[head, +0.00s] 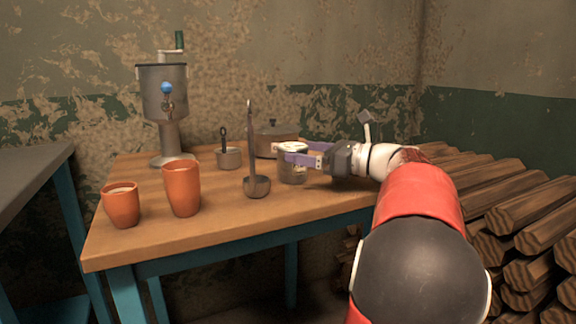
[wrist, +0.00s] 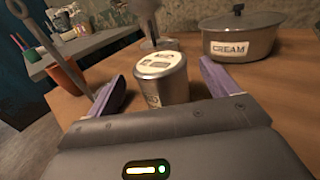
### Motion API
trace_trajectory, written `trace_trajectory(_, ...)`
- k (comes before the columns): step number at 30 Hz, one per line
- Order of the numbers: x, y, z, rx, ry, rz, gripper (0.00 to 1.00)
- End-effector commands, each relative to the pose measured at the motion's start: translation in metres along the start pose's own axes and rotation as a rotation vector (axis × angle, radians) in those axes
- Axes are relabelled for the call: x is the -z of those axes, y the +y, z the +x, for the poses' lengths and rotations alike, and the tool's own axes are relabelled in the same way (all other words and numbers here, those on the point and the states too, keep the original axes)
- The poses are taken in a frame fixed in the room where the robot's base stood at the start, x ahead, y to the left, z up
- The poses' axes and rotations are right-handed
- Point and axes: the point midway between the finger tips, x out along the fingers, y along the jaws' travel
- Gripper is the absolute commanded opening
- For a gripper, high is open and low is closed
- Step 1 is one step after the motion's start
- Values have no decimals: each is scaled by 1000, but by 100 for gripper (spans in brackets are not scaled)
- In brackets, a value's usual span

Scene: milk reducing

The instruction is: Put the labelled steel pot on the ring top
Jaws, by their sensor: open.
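A small steel pot (head: 293,165) with a pale top and partly readable lettering on its side stands upright on the wooden table (head: 215,215). In the wrist view the steel pot (wrist: 163,82) stands between my gripper's spread purple fingers, with a gap visible on the right. My gripper (head: 296,154) reaches in from the right and is open; the near finger hides part of the pot. A wider lidded pot (head: 280,136) stands behind it; the wrist view shows that lidded pot (wrist: 262,32) labelled CREAM. I cannot identify a ring top in either view.
A ladle (head: 257,187) stands left of my gripper. Stacked logs (head: 520,215) lie right of the table. The front right tabletop is clear.

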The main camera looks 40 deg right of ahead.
Motion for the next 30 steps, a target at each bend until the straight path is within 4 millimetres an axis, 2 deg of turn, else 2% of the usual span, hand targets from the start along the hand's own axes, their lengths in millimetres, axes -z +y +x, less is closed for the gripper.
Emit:
trace_trajectory(7,12,0,34,-2,2,-2,87)
trace_trajectory(11,11,0,50,-2,2,-2,87)
trace_trajectory(20,10,0,56,0,3,-3,87)
trace_trajectory(30,10,0,56,0,3,-3,44)
